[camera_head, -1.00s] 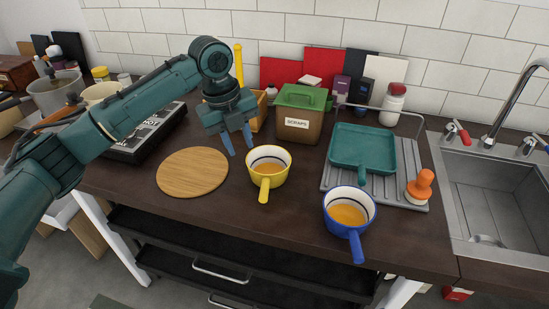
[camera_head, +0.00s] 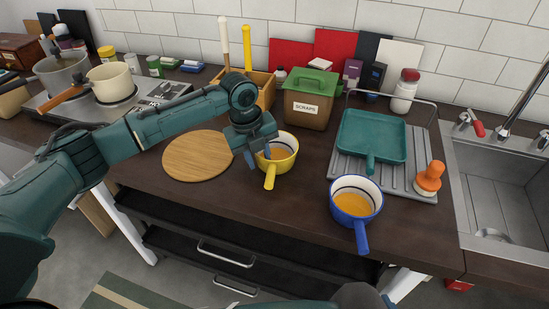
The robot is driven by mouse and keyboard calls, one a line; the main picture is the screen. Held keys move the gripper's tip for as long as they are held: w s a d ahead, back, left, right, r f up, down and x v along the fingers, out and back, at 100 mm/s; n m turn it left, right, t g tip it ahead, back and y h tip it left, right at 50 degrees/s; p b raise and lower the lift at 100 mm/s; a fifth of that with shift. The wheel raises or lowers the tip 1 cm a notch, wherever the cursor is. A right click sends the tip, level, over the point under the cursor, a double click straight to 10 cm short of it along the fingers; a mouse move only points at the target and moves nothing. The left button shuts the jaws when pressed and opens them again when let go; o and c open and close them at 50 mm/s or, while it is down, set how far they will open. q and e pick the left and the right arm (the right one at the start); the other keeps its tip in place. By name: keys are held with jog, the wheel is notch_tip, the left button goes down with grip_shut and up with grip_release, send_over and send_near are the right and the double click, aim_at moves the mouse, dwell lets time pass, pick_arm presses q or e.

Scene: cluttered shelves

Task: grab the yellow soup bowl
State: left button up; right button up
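The yellow soup bowl (camera_head: 284,163) stands upright on the dark countertop, its handle toward the front edge. It has a white inside with a dark ring. My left gripper (camera_head: 258,160) is over the bowl's left rim, fingers pointing down. One blue fingertip shows outside the left wall and the other appears inside the bowl, so the fingers look apart, straddling the rim. I cannot tell whether they touch it. The gripper hides the bowl's left rim. My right gripper is not in view.
A round wooden board (camera_head: 198,156) lies left of the bowl. A blue bowl (camera_head: 355,200) with orange contents is at right. Behind are a green-lidded scraps bin (camera_head: 310,100) and a wooden utensil box (camera_head: 262,88). A teal pan (camera_head: 372,135) lies on a grey drying rack (camera_head: 420,175).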

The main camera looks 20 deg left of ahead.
pick_arm(q)
jog(key=shift+w+d+f, duration=0.1)
jog(key=shift+f, duration=0.8)
jog(key=shift+c, duration=0.2)
grip_shut()
jog(key=shift+r, duration=0.1)
